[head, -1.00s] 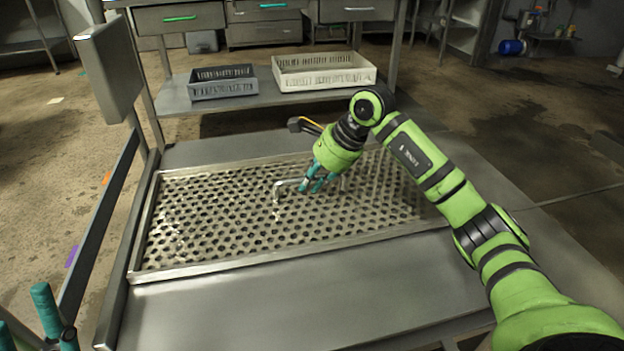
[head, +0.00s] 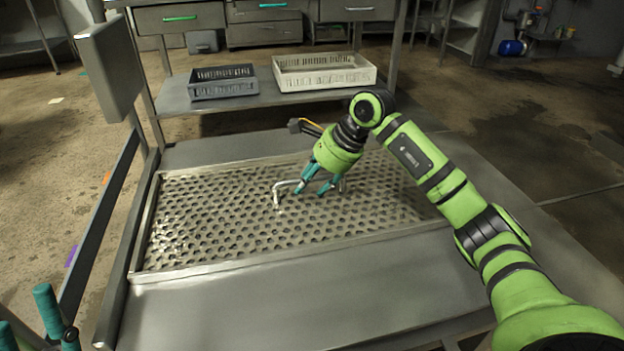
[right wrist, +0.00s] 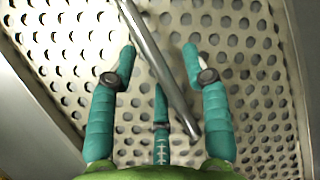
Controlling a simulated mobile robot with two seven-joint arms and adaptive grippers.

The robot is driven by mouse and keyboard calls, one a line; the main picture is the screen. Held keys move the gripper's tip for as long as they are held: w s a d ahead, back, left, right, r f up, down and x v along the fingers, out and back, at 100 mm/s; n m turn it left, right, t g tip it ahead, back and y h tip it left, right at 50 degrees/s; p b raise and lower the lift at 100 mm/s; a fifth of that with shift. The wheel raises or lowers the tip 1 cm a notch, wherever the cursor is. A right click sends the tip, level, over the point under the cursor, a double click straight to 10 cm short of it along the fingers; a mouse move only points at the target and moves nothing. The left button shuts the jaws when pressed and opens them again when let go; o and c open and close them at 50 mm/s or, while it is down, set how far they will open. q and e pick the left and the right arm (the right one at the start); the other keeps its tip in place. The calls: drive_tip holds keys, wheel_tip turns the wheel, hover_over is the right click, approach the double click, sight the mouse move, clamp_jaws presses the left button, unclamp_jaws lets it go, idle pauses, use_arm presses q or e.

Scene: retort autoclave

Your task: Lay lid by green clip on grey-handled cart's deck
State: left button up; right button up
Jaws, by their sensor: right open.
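The lid (head: 220,240) is a perforated metal sheet with a raised rim, lying flat on a bare metal deck (head: 270,310). Its bar handle (head: 283,184) stands up near the middle; it also shows in the right wrist view (right wrist: 158,62). My right gripper (head: 311,190) is open at the handle, with its teal fingers apart on both sides of the bar. In the right wrist view my right gripper (right wrist: 160,62) holds nothing. My left gripper (head: 28,320) shows only partly at the lower left corner. I see no green clip on the deck's edge.
An orange mark (head: 107,178) and a purple mark (head: 71,256) sit along the left rail. A grey crate (head: 222,91) and a white crate (head: 325,82) stand on a shelf behind. A grey panel (head: 110,70) rises at the upper left.

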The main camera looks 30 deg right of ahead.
drive_tip(key=v, duration=1.2)
